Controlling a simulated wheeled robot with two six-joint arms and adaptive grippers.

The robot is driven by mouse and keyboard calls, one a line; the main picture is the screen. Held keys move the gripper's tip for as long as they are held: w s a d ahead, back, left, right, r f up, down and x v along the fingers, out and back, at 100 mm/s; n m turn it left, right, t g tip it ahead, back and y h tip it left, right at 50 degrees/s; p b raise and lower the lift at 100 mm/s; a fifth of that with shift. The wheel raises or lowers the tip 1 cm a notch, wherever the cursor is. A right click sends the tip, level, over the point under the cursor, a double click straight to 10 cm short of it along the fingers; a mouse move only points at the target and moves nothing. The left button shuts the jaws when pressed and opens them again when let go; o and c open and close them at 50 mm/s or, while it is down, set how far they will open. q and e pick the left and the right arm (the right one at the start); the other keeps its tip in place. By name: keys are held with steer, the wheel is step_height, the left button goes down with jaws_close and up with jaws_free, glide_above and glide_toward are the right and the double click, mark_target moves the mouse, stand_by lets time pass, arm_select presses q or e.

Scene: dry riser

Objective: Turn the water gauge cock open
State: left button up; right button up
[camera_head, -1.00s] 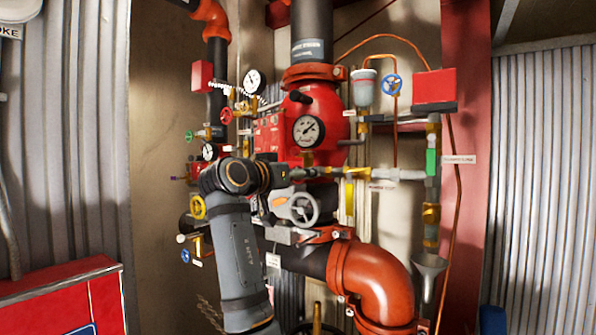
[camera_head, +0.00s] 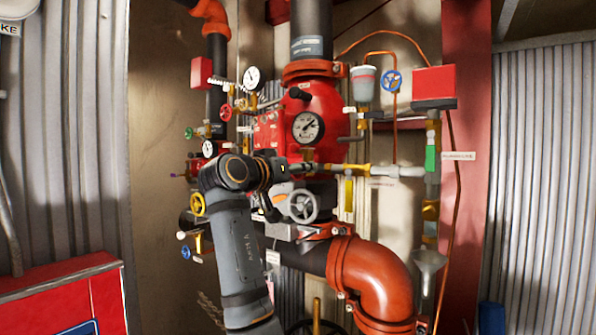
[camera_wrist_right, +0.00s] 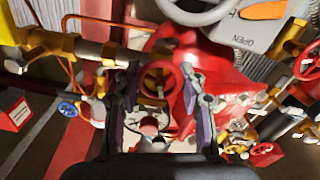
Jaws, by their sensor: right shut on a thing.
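A small red handwheel (camera_wrist_right: 160,78) on a brass stem sits between the fingers of my right gripper (camera_wrist_right: 160,98) in the right wrist view. A round white gauge (camera_wrist_right: 152,118) shows behind it, partly covered. I take this handwheel for the water gauge cock; no label on it is readable. My right gripper's purple-padded fingers stand on both sides of the wheel, closed on it. In the head view my right forearm and wrist hide the gripper and this wheel. The large gauge (camera_head: 308,127) on the red valve body (camera_head: 325,105) is clear there. My left gripper is out of view.
A grey handwheel (camera_head: 302,206) stands close right of my right wrist; it also shows at the top of the wrist view (camera_wrist_right: 195,8). Orange elbow pipe (camera_head: 372,275) lies lower right. A yellow handwheel (camera_head: 197,204) and other small valves crowd the left side.

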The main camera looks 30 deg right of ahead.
steer(key=o, duration=1.2)
steer(key=shift+c, duration=0.2)
steer(key=shift+a, duration=0.1)
steer(key=v, duration=0.7)
steer(key=shift+a, duration=0.2)
steer(key=shift+d, duration=0.15)
steer(key=shift+f, duration=0.1)
